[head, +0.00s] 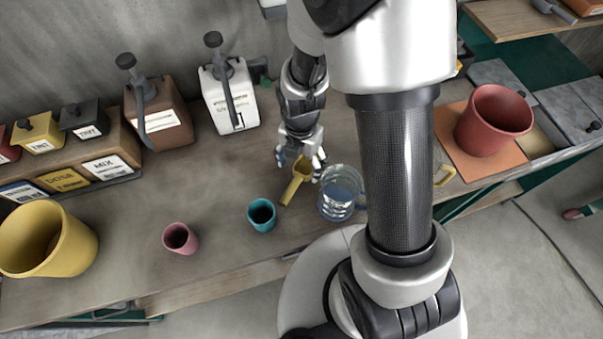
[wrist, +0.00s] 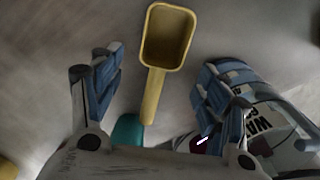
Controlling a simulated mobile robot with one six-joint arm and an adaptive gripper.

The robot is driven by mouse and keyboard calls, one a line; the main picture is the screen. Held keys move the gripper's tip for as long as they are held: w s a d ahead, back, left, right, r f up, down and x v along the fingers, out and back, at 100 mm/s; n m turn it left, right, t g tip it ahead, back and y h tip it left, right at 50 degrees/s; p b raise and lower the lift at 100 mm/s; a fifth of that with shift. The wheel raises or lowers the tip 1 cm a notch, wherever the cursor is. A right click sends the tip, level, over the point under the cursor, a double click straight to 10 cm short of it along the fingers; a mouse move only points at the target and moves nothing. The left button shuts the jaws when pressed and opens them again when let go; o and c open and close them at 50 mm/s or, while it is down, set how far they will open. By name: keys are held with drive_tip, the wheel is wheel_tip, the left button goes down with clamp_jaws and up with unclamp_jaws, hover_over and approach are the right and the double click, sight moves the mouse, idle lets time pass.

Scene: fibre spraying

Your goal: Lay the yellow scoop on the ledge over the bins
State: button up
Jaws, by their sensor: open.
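The yellow scoop (head: 296,183) is on the workbench below my gripper (head: 302,158) in the head view. In the wrist view the scoop (wrist: 167,38) has its bowl at the top and its handle running down between the blue-padded fingers of my gripper (wrist: 158,72). The fingers are open, with a gap on both sides of the handle. The ledge (head: 120,140) is a wooden shelf at the left, over labelled bins (head: 106,167).
A clear glass jar (head: 341,190) with a label stands close right of the scoop. A teal cup (head: 262,215) and pink cup (head: 180,238) stand towards the front. A brown canister (head: 160,112) and white canister (head: 230,95) stand behind. The bench between is bare.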

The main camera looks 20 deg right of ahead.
sight(297, 181)
wheel_tip(297, 181, down, 5)
drive_tip(key=shift+w+d+f+b, duration=0.1)
drive_tip(key=shift+w+d+b, duration=0.05)
drive_tip(key=shift+b, duration=0.85)
drive_tip(key=shift+c, duration=0.4)
drive_tip(key=c, duration=1.2)
drive_tip(key=shift+r, duration=0.2)
